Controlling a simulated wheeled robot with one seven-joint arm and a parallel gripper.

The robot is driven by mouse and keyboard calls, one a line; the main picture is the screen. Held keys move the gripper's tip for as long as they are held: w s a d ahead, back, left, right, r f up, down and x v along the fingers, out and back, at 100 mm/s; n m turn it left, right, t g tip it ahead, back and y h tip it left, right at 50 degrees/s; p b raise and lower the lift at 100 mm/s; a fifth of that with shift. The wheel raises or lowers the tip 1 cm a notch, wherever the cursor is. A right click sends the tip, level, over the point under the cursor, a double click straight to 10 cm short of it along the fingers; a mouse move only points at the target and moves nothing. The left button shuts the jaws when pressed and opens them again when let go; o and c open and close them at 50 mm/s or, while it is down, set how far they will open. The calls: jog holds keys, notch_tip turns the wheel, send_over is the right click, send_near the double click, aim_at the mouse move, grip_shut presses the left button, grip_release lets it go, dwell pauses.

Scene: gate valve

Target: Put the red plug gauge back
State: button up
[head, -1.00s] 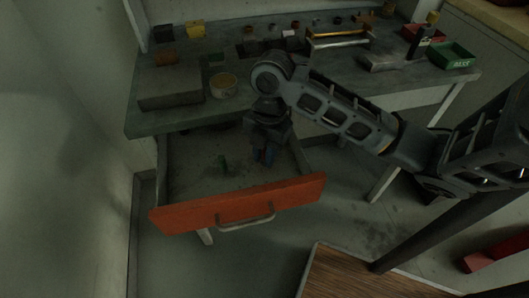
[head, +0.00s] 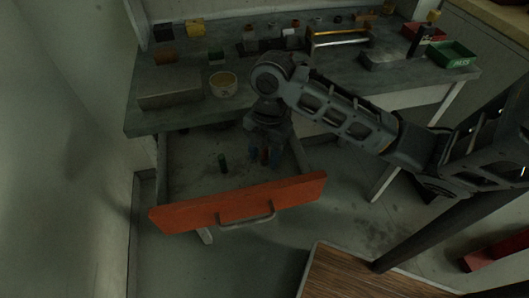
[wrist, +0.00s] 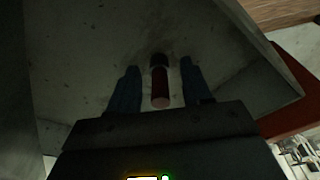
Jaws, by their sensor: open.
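My gripper is open around the gauge.
The orange drawer front (head: 240,203) is at the near side. The workbench (head: 190,122) above carries a grey block, a round tub (head: 223,86) and several small parts.

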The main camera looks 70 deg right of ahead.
notch_tip(320, 180, up, 12)
jog(key=d+p, duration=0.1)
jog(key=d, duration=0.1)
jog(key=w+a+r+m+t+y, duration=0.2)
jog(key=w+a+r+m+t, duration=0.6)
jog(key=a, duration=0.5)
jog(key=w+a+r+m+t+y, duration=0.2)
jog(key=w+a+r+m+t, duration=0.15)
jog(key=w+a+t, duration=0.6)
jog(key=s+a+f+m+g+h, duration=0.1)
jog(key=s+a+f+m+h, duration=0.15)
jog(key=s+f+m, duration=0.4)
jog(key=s+a+f+m+g+h, duration=0.1)
jog(key=s+f+m+g+h, duration=0.2)
jog(key=s, duration=0.7)
jog(key=s+d+n, duration=0.2)
jog(key=s+d, duration=0.1)
jog(key=s, duration=0.6)
jog(key=s+d+n+t, duration=0.1)
jog(key=s+d, duration=0.3)
jog(key=s, duration=0.4)
jog(key=shift+s+f+n, duration=0.25)
jog(key=shift+s+n, duration=0.15)
jog(key=shift+n, duration=0.3)
